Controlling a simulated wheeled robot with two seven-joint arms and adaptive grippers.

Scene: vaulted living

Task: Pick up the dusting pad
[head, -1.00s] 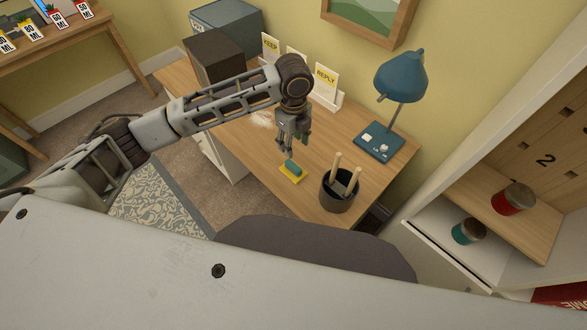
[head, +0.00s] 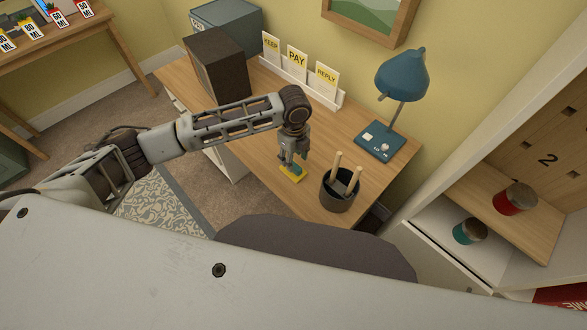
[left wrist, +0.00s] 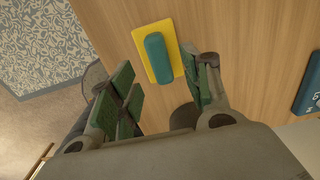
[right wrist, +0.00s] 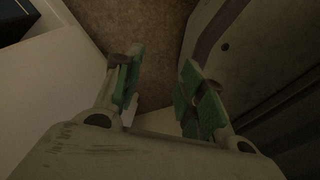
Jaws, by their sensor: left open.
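The dusting pad (head: 291,174) lies on the desk near its front edge, with a yellow base and a teal grip on top. It also shows in the left wrist view (left wrist: 157,54), flat on the wood beyond the fingertips. My left gripper (head: 290,162) is open and empty, pointing down just above the pad and partly hiding it in the head view. In the left wrist view its green-padded fingers (left wrist: 167,85) stand apart, with the pad's grip roughly between their lines. My right gripper (right wrist: 157,85) is open and empty, over the floor.
A dark pen cup (head: 339,190) stands on the desk just right of the pad. A blue lamp (head: 379,141), a card rack (head: 300,82) and a dark brown box (head: 217,66) stand farther back. A chair back (head: 315,248) is in front of the desk.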

